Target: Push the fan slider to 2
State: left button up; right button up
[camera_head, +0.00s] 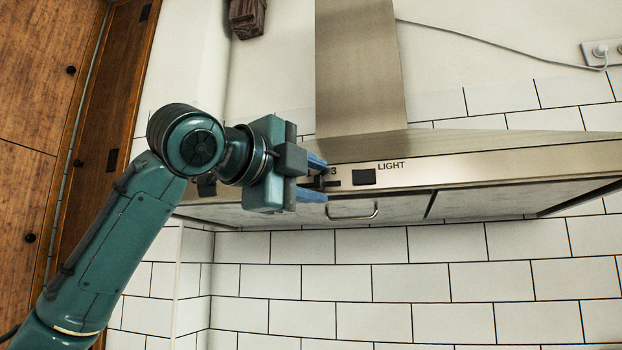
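A steel range hood (470,170) hangs on the wall, with its control strip along the front edge. The fan slider slot (333,184) shows just right of my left gripper, with the mark 3 above it; the slider knob and the marks further left are hidden behind the gripper. My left gripper (320,178) reaches the strip from the left, with its blue fingers apart, one above and one below the slot. I cannot tell whether they touch the hood. My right gripper is not in view.
A dark light switch (364,177) labelled LIGHT sits right of the slot. A handle (353,213) hangs under the hood. The steel chimney (360,70) rises above. Wooden cabinets (70,110) stand at the left. The tiled wall (420,280) below is clear.

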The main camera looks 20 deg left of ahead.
pick_arm(q)
jog(key=shift+o, duration=0.3)
jog(key=b+v, duration=0.3)
jog(key=v, duration=1)
jog(key=shift+b, duration=0.3)
